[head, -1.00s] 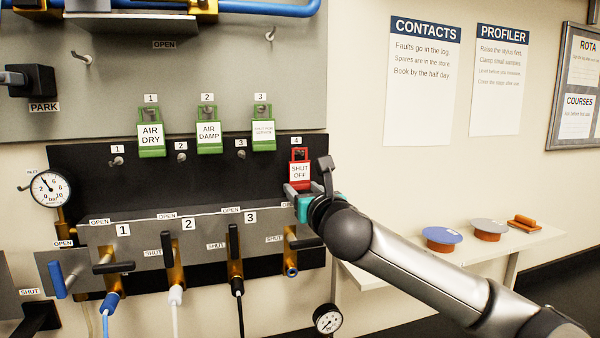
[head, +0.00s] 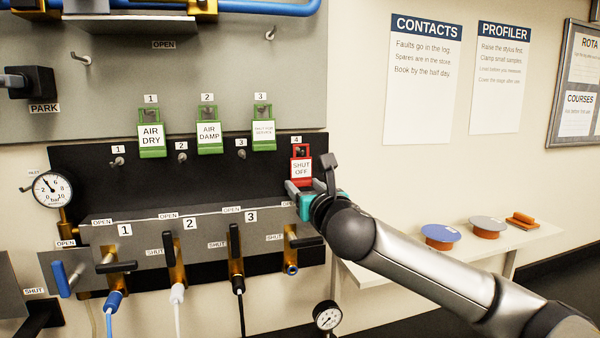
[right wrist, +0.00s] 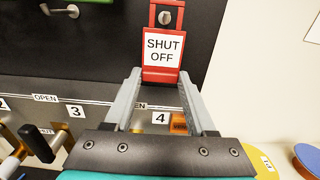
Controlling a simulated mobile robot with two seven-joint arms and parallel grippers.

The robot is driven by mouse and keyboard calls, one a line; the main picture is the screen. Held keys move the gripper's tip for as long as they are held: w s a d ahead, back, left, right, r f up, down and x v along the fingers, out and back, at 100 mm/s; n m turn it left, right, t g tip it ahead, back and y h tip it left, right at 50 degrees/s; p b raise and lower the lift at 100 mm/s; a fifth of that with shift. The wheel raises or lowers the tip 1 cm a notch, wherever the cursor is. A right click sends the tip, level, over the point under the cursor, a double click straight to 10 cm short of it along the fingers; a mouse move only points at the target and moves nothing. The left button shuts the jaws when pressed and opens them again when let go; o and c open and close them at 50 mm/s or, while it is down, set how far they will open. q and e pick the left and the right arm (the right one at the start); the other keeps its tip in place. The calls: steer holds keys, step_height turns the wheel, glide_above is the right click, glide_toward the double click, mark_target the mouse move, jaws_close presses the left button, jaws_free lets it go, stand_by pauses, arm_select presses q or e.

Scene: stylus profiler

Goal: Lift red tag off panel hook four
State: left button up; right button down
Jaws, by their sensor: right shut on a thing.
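The red tag (head: 301,168), marked SHUT OFF, is upright against the black panel (head: 80,165) below the number 4 label. In the right wrist view the tag (right wrist: 163,48) has a hook tip (right wrist: 165,17) showing in its top opening, so it still looks to be around hook four. My right gripper (head: 298,188) comes from below right. Its two fingers (right wrist: 160,75) are shut on the tag's lower sides. My left gripper is out of view.
Green tags (head: 151,133) (head: 209,131) (head: 263,128) hang in a row up to the left. Bare hooks (head: 117,161) stick out below them. Valve handles (head: 235,245) jut out under the panel. A white shelf (head: 400,264) with discs stands at the right.

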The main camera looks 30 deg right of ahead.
steer(key=v, duration=0.7)
stand_by(0.6)
